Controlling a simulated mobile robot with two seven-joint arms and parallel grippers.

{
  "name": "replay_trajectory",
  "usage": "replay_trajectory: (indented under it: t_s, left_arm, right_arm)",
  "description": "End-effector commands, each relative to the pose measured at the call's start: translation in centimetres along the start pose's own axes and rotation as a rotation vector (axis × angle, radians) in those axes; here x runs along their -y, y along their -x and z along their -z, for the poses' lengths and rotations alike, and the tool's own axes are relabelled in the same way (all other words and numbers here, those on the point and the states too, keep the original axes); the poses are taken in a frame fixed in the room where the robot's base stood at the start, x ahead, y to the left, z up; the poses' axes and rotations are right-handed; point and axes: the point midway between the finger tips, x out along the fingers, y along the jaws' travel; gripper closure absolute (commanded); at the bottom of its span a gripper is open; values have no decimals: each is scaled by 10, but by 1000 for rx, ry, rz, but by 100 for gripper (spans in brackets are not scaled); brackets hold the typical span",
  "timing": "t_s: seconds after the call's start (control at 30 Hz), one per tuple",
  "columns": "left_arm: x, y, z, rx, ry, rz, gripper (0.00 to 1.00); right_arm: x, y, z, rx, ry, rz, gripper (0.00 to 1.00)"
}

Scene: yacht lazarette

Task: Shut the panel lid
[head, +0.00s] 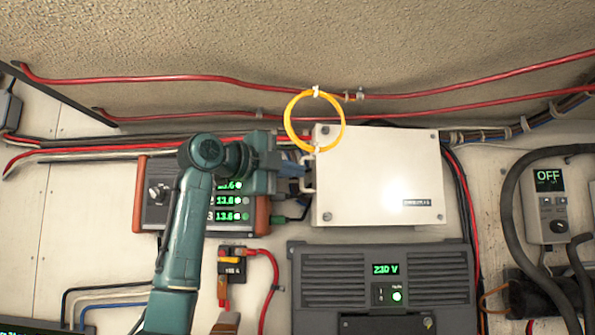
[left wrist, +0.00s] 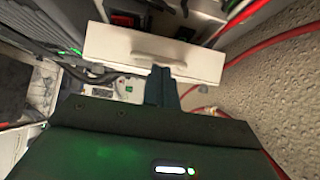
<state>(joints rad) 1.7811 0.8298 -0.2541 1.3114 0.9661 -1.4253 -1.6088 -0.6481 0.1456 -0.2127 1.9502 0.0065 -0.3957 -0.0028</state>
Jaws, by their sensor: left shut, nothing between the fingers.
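The panel lid (head: 385,180) is a white rectangular plate with dark corner screws and a small label, right of centre in the head view. Its pale bar handle (head: 308,173) is on the left edge. In the left wrist view the lid (left wrist: 105,45) shows as a white strip with its handle (left wrist: 158,61). Dark and red fittings show beyond the strip, so the lid seems to stand out from the wall; how far is unclear. My left gripper (head: 297,172) is shut and empty beside the handle. I cannot tell whether its fingertips (left wrist: 161,75) touch it. My right gripper is out of view.
A yellow ring (head: 288,118) hangs at the lid's upper left corner. A display unit (head: 150,205) is behind my left arm. A dark 230 V unit (head: 330,280) stands below the lid. Red cables (head: 200,78) run above.

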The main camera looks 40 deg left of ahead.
Motion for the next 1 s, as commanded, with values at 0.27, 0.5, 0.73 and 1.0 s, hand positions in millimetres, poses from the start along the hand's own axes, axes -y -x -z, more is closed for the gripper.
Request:
replay_trajectory:
  t_s: [0.27, 0.5, 0.73, 1.0]
  left_arm:
    - [0, -3, -7, 0, 4, -2, 100]
    - [1, -22, -43, 0, 5, -2, 100]
    - [1, -34, -62, 0, 0, -1, 100]
    - [0, -35, -65, 1, -1, -1, 100]
  right_arm:
    - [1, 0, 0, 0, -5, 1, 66]
    - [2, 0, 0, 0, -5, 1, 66]
    - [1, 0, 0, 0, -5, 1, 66]
    - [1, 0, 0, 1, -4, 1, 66]
